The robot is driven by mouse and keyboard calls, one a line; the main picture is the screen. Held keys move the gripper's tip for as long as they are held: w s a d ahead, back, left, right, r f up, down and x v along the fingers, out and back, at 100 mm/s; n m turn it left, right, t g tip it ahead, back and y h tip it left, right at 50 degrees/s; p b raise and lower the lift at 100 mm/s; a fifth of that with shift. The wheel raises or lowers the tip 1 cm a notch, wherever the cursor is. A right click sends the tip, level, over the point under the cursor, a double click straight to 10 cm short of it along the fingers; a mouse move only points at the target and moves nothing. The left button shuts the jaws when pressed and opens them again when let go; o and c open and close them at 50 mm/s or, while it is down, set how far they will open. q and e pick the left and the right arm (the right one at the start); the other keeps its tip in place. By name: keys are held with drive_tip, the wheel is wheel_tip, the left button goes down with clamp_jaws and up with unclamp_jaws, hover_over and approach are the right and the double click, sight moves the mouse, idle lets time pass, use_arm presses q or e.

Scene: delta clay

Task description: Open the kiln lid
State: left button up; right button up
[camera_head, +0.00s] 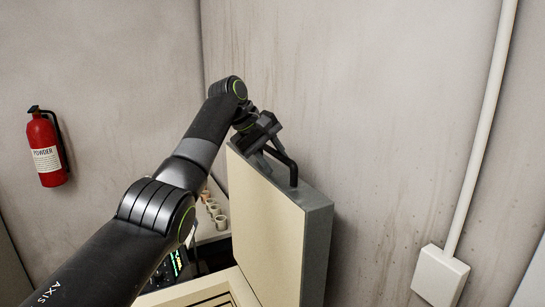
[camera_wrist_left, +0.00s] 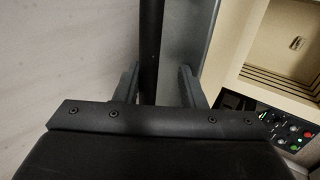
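The kiln lid (camera_head: 268,230) stands upright, its cream inner face towards the left and its grey metal edge (camera_head: 318,250) towards the right. A dark bar handle (camera_head: 291,172) sits at its top edge. My left gripper (camera_head: 268,138) is at that handle. In the left wrist view the handle bar (camera_wrist_left: 151,40) runs between the two fingers of the left gripper (camera_wrist_left: 160,82). The fingers stand apart, with a visible gap between the bar and the right finger. The cream kiln body (camera_head: 205,288) shows below the lid. My right gripper is not in view.
A control panel with lit buttons (camera_wrist_left: 287,130) is beside the kiln. Small cups (camera_head: 214,212) stand on a white shelf behind my left arm. A red fire extinguisher (camera_head: 45,150) hangs on the left wall. A pipe (camera_head: 480,130) runs down to a white box (camera_head: 440,277) on the right wall.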

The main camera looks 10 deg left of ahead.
use_arm(q)
drive_tip(key=shift+r, duration=0.15)
drive_tip(key=shift+a+r, duration=0.2)
drive_tip(key=shift+r, duration=0.1)
drive_tip(key=b+v, duration=0.2)
drive_tip(key=v, duration=1.4)
drive_tip(key=shift+s+r, duration=0.15)
drive_tip(key=shift+r, duration=0.15)
